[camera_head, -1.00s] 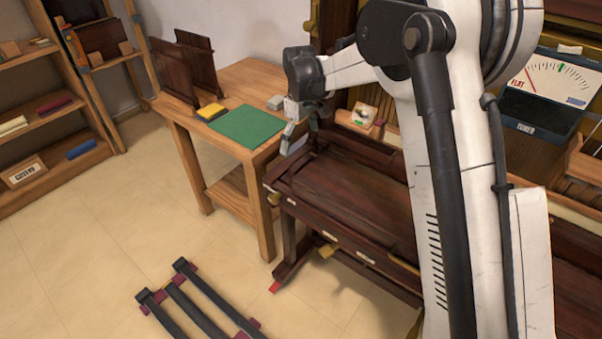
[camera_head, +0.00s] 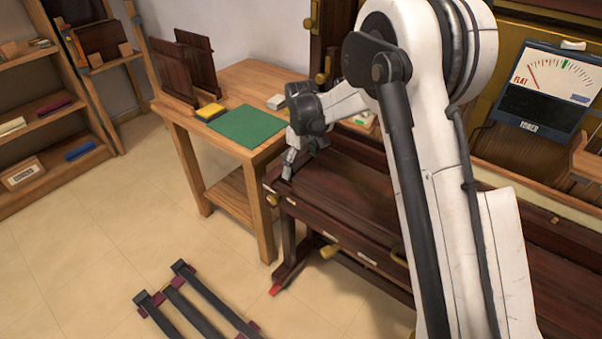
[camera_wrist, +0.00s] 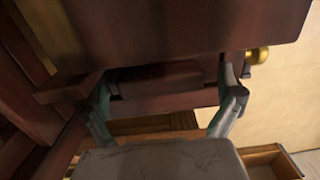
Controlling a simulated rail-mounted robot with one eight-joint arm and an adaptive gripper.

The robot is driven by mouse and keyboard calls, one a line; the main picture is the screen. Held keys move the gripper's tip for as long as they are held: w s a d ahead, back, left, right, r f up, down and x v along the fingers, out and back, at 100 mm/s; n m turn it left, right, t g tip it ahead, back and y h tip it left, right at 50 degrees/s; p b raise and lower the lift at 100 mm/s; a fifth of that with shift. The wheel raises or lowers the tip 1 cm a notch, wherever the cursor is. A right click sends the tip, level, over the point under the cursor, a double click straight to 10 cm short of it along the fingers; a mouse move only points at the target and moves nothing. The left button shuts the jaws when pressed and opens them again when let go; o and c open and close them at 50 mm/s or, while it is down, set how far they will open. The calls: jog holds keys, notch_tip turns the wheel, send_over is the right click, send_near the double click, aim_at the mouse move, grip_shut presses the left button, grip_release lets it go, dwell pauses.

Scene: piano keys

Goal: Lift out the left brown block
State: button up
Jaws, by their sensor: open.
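A dark brown wooden piece, likely the left block (camera_wrist: 155,80), shows between my fingers in the wrist view, under a large dark brown panel (camera_wrist: 180,25). My gripper (camera_wrist: 168,108) is open, with one finger on each side of that piece; I cannot tell whether they touch it. In the head view my gripper (camera_head: 289,163) is at the left end of the dark brown piano (camera_head: 345,205), low over its corner. The block itself is hidden or too small to make out there.
A wooden table (camera_head: 190,130) with a green mat (camera_head: 247,126) stands left of the piano. A brass knob (camera_wrist: 258,56) sits close to my right finger in the wrist view. A dark frame (camera_head: 205,305) lies on the floor. A tuning meter (camera_head: 545,88) stands at the right.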

jog(key=c, duration=1.4)
jog(key=shift+r, duration=0.15)
